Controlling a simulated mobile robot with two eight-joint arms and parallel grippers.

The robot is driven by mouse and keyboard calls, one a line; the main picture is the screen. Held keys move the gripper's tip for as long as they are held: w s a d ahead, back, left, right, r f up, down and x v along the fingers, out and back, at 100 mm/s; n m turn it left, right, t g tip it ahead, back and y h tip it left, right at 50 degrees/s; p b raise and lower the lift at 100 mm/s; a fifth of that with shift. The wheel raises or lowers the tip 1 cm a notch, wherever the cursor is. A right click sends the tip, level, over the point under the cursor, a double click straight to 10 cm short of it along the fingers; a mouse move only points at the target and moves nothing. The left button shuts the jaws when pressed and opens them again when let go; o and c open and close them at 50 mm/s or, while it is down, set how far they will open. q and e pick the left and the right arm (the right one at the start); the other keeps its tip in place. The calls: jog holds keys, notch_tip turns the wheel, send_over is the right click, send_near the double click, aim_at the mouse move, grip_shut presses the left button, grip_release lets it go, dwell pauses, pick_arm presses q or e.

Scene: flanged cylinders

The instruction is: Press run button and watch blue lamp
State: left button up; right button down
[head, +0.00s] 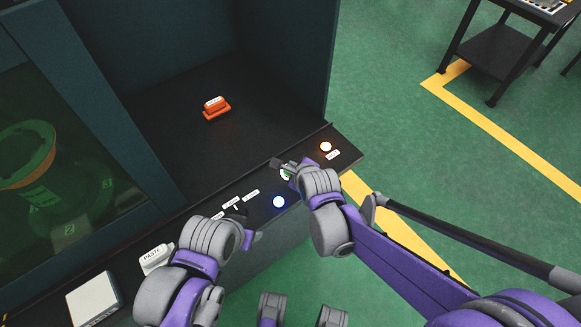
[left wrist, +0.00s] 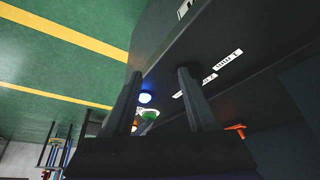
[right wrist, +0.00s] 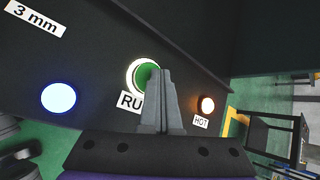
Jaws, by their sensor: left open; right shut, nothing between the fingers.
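The green run button (right wrist: 142,78) with its white ring sits on the dark panel in the right wrist view, above a label partly hidden by my fingers. It also shows in the head view (head: 286,174) and the left wrist view (left wrist: 149,115). My right gripper (right wrist: 158,72) is shut and empty, its tips over the button's right side; I cannot tell whether they press it. The blue lamp (head: 279,202) is brightly lit, left of the button in the right wrist view (right wrist: 58,97). My left gripper (left wrist: 160,85) is open and empty above the panel.
An orange lamp marked HOT (right wrist: 207,104) glows right of the button. An orange block (head: 216,108) lies in the dark bay behind the panel. A white PASTE item (head: 156,257) and a white box (head: 93,300) are at the left. Green floor lies at the right.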

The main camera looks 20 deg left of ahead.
jog(key=shift+r, duration=0.1)
jog(key=shift+r+p, duration=0.75)
jog(key=shift+r, duration=0.05)
notch_tip(320, 180, up, 5)
jog(key=p, duration=0.4)
jog(key=shift+r, duration=0.1)
dwell(6.3)
